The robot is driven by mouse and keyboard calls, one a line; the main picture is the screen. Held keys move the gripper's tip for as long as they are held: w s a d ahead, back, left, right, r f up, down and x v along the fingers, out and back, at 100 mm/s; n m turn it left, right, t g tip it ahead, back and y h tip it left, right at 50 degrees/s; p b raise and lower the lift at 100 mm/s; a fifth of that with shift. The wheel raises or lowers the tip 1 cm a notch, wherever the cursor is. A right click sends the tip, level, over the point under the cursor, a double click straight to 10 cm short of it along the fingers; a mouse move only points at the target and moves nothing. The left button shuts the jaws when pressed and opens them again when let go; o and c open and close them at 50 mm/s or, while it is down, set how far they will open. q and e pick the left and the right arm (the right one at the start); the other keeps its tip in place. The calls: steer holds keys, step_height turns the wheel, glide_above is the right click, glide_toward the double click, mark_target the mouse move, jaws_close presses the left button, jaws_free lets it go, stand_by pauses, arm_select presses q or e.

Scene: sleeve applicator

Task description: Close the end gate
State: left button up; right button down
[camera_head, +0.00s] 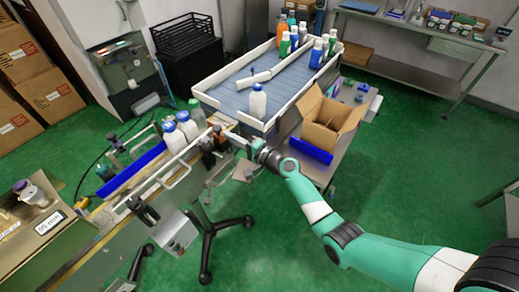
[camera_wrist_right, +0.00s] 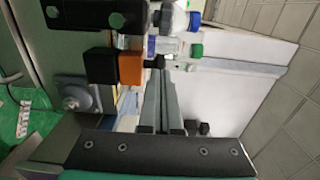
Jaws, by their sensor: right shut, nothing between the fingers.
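My right gripper (camera_head: 231,137) reaches in from the lower right to the end of the conveyor rail. Its fingers (camera_wrist_right: 160,85) are shut, with nothing between them. A small orange and black part (camera_head: 219,133) stands right at the fingertips; it looks like the end gate, but I cannot be sure. In the right wrist view an orange block (camera_wrist_right: 130,69) with a black block beside it lies just left of the fingertips. I cannot tell whether they touch, or whether the gate is open. My left gripper is not in view.
White bottles with blue caps (camera_head: 175,138) stand on the conveyor just left of the gripper. A blue-grey infeed table (camera_head: 235,98) with white rims lies behind, holding several bottles. An open cardboard box (camera_head: 322,120) stands right of the gripper. Green floor is free at lower right.

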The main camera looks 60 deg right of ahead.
steer(key=s+a+p, duration=0.1)
steer(key=s+p, duration=0.1)
steer(key=s, duration=1)
steer(key=shift+s, duration=0.1)
